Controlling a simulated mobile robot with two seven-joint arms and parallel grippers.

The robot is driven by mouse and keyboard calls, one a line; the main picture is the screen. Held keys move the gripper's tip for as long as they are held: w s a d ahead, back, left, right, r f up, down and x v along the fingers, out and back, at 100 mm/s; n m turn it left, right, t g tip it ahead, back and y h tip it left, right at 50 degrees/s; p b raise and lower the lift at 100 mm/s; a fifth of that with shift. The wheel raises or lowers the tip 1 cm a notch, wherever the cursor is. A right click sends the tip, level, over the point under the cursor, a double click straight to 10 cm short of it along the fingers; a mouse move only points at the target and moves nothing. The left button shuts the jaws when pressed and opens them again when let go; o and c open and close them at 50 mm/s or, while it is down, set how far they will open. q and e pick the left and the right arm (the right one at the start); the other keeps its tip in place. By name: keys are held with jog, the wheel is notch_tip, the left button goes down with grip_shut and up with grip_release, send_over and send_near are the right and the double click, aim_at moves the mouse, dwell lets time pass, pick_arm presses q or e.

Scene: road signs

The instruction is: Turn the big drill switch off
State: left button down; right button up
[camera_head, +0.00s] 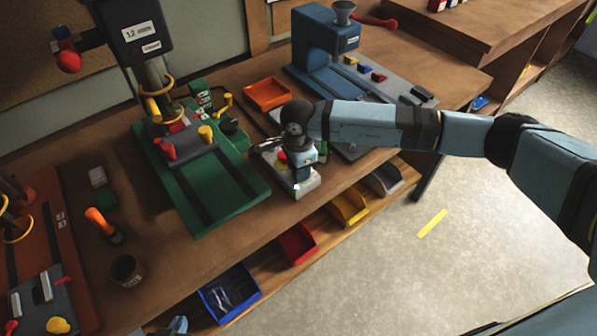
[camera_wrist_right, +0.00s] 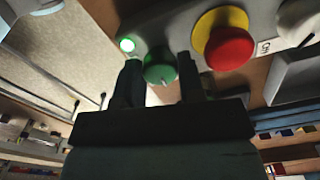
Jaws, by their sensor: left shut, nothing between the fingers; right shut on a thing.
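The big green drill (camera_head: 150,70) stands on the bench with its green base (camera_head: 225,190). A pale switch box (camera_head: 306,186) sits beside the base, partly hidden by my right wrist. In the right wrist view, the box shows a green knob (camera_wrist_right: 160,73), a lit green lamp (camera_wrist_right: 127,44) and a red button (camera_wrist_right: 228,48) on a yellow collar. My right gripper (camera_wrist_right: 160,66) is shut on the green knob, one finger on each side.
A blue machine (camera_head: 325,40) stands behind my right forearm, near an orange tray (camera_head: 268,94). Blue (camera_head: 229,293), red (camera_head: 297,244) and yellow (camera_head: 349,208) bins line the front. Open floor lies right.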

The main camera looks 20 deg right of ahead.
jog(key=m+b, duration=0.2)
jog(key=m, duration=0.2)
jog(key=shift+m+b, duration=0.3)
jog(key=shift+m, duration=0.7)
jog(key=shift+b, duration=0.35)
jog(key=o, duration=0.6)
jog(key=shift+o, duration=0.2)
notch_tip(320, 180, up, 14)
jog(key=b, duration=0.1)
jog(key=shift+b, duration=0.3)
